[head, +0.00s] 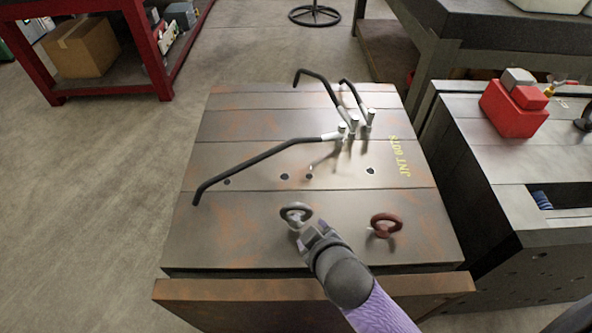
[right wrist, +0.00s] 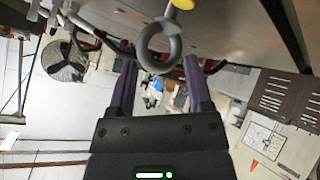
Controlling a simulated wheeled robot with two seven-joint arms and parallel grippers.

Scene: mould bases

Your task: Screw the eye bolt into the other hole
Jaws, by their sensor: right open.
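A grey eye bolt (head: 295,212) stands on the front plate of the mould base (head: 240,235), its ring upright. A red-brown eye bolt (head: 385,222) stands on the same plate to its right. My right gripper (head: 314,232) is just in front of the grey eye bolt. In the right wrist view the open right gripper (right wrist: 160,66) has the grey ring (right wrist: 158,62) between or just beyond its fingertips, with no clear grip on it. Dark holes (head: 284,176) show in the plate behind. My left gripper is not in view.
Black bent bars (head: 262,165) with bright ends lie across the mould base behind the eye bolts. A second mould base (head: 490,160) carrying a red box (head: 513,112) stands at the right. A red shelf (head: 110,85) with a cardboard box (head: 80,47) stands at back left.

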